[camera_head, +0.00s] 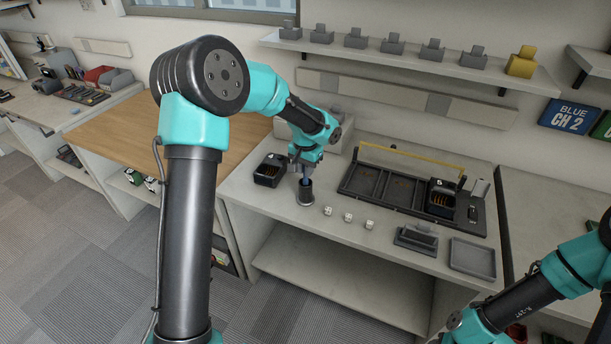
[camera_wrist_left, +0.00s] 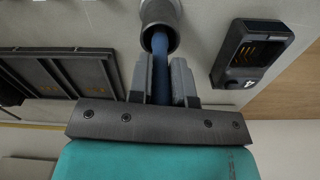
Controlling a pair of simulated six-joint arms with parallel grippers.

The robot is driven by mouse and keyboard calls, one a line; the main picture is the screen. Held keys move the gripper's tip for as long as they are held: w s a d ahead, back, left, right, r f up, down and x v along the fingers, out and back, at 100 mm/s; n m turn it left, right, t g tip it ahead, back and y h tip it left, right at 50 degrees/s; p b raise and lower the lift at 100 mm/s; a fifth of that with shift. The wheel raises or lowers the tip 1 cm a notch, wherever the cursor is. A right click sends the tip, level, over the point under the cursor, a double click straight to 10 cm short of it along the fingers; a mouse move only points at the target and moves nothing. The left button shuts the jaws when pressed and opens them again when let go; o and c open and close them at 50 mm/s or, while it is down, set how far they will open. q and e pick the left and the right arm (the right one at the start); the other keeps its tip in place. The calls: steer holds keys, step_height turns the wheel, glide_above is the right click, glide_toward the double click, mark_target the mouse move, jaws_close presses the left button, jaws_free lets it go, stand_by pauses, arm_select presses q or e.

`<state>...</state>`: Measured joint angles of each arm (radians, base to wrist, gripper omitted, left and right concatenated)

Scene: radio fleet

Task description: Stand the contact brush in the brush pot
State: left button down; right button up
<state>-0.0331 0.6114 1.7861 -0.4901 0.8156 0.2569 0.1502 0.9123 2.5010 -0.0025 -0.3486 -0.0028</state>
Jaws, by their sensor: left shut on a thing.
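My left gripper (camera_head: 304,167) is shut on the blue handle of the contact brush (camera_head: 305,181), directly over the brush pot. The brush pot (camera_head: 306,196) is a small dark grey cylinder standing on the light bench. In the left wrist view, the two grey fingers (camera_wrist_left: 161,82) grip the blue brush (camera_wrist_left: 160,68) from both sides. The brush's far end reaches into the mouth of the pot (camera_wrist_left: 172,10); how deep it sits is hidden. The brush looks roughly upright. My right gripper is out of view.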

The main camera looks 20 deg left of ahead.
mark_target(306, 183)
arm_select(q)
steer(key=shift+f, duration=1.45)
steer(key=shift+f, duration=0.1)
steer(key=c, duration=1.1)
jaws_free()
steer(key=shift+o, duration=0.2)
step_height(306, 183, up, 12)
steer(key=shift+r, duration=0.15)
